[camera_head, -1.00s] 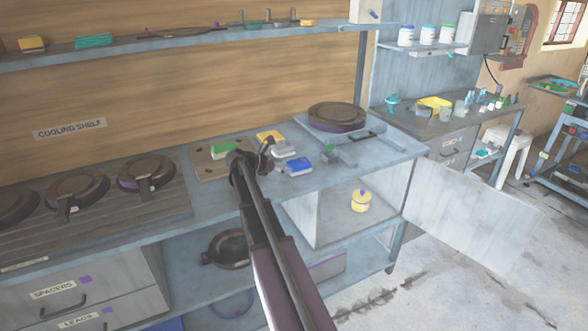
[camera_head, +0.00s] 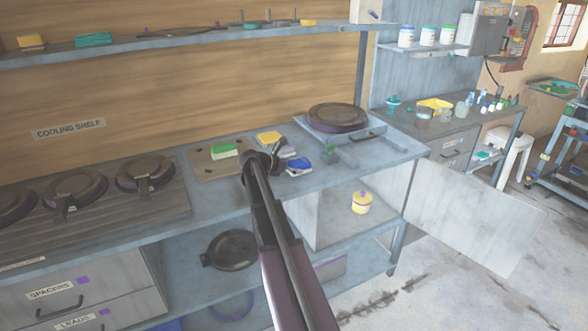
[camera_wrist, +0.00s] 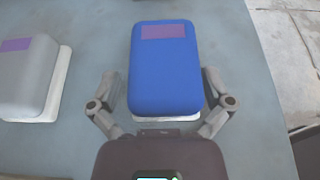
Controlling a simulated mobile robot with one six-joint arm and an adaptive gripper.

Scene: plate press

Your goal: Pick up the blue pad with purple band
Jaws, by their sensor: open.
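The blue pad with a purple band (camera_wrist: 163,80) lies on the bench top, on a thin white base, in the middle of the wrist view. In the head view the blue pad (camera_head: 299,163) sits near the bench's front edge, partly behind my gripper. My gripper (camera_wrist: 162,84) is open, with one finger on each side of the pad's near end. I cannot tell whether the fingers touch it. In the head view my gripper (camera_head: 280,157) is just left of the pad.
A grey pad with a purple band (camera_wrist: 28,75) lies left of the blue one. A green pad (camera_head: 224,150) and a yellow pad (camera_head: 269,137) lie behind on the bench. A plate press (camera_head: 337,117) stands to the right. The bench edge is close on the right.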

